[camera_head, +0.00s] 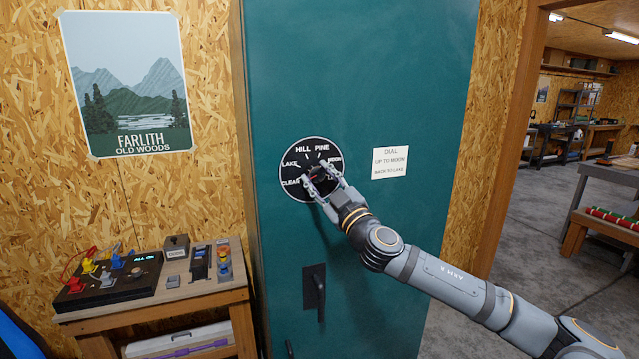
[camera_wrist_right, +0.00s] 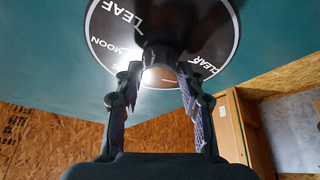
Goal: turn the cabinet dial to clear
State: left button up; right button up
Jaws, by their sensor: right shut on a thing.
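The cabinet (camera_head: 390,90) is tall and teal. Its dial (camera_head: 298,158) is a round black plate with white words; HILL, PINE, LAKE and CLEAR read clearly, and MOON is partly covered. My right gripper (camera_head: 321,178) is shut on the dark knob (camera_head: 318,171) at the dial's centre. In the right wrist view, the two fingers of the gripper (camera_wrist_right: 158,80) stand either side of the knob (camera_wrist_right: 165,48), and LEAF, MOON and CLEAR show on the plate (camera_wrist_right: 110,30). The fingers hide part of the knob, and I cannot tell which word it points to. My left gripper is not in view.
A white label (camera_head: 390,163) right of the dial reads DIAL, UP TO MOON, BACK TO LAKE. A dark handle (camera_head: 315,288) sits below the dial. A small bench (camera_head: 190,290) with a switch panel (camera_head: 110,280) stands to the left. An open doorway lies to the right.

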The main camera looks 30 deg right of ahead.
dwell(0.4)
jog(key=o, duration=1.2)
notch_tip(320, 180, up, 10)
jog(key=shift+f, duration=0.1)
